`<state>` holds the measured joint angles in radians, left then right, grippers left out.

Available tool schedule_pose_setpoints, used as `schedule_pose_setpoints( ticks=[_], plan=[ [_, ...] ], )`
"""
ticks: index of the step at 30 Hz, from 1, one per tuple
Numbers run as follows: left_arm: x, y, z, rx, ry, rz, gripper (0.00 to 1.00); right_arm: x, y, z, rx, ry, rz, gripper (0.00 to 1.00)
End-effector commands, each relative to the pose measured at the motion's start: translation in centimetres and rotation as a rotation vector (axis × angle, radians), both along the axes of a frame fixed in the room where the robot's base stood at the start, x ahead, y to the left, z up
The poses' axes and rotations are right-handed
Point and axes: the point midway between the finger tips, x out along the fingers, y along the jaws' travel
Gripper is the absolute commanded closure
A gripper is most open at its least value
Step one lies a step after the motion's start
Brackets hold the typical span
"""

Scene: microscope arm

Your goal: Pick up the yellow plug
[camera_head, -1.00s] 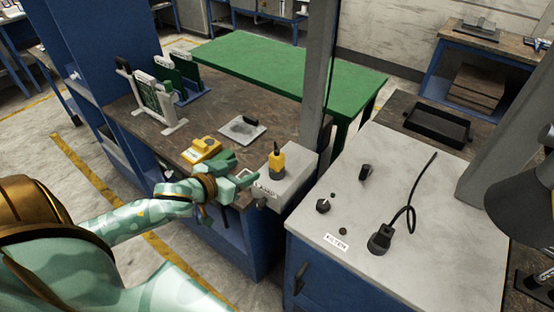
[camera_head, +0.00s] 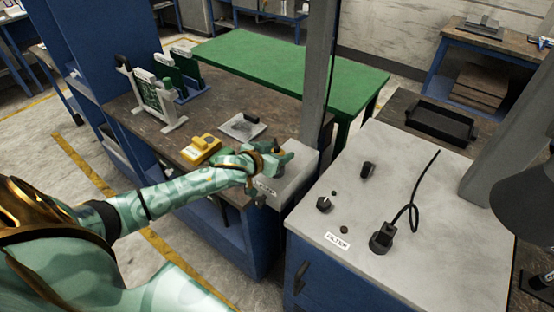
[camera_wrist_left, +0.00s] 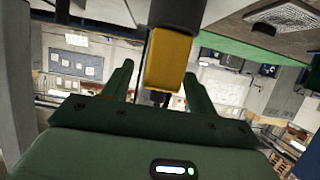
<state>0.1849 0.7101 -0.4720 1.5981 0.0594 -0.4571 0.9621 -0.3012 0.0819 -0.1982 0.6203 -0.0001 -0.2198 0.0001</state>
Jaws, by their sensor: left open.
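The yellow plug (camera_wrist_left: 168,62) shows large in the left wrist view, with a dark part above it and a narrower dark part below. It lies between the two green fingers of my left gripper (camera_wrist_left: 159,76), which are open with a gap beside the plug. In the head view my left gripper (camera_head: 277,154) is over the light grey box (camera_head: 296,182) at the bench corner. There the hand mostly hides the plug. I cannot tell from these views whether the fingers touch it. My right gripper is not in view.
A yellow device (camera_head: 201,149) and a flat grey plate (camera_head: 241,126) lie on the brown bench. A grey post (camera_head: 319,85) rises close behind the box. To the right, the white-topped cabinet (camera_head: 385,190) carries knobs and a black plug (camera_head: 382,238) with a cable.

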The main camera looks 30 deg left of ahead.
Motion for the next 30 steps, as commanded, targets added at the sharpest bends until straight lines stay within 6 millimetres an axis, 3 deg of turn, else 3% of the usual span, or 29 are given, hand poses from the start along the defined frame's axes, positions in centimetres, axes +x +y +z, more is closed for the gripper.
schedule_pose_setpoints(
  ticks=[5,11,23,29,30],
  plan=[
    [0.0,0.0,0.0,0.0,0.0,0.0,0.42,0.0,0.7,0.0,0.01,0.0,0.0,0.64],
    [0.0,0.0,0.0,0.0,0.0,0.0,0.92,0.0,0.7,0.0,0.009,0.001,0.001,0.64],
    [0.0,0.0,0.6,0.001,0.0,0.001,0.93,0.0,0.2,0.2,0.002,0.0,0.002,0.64],
    [0.1,0.0,3.5,0.001,-0.004,0.0,0.93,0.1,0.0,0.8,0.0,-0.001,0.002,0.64],
    [-0.6,-0.1,4.1,0.0,-0.001,-0.001,0.93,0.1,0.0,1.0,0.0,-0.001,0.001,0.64]
  ],
)
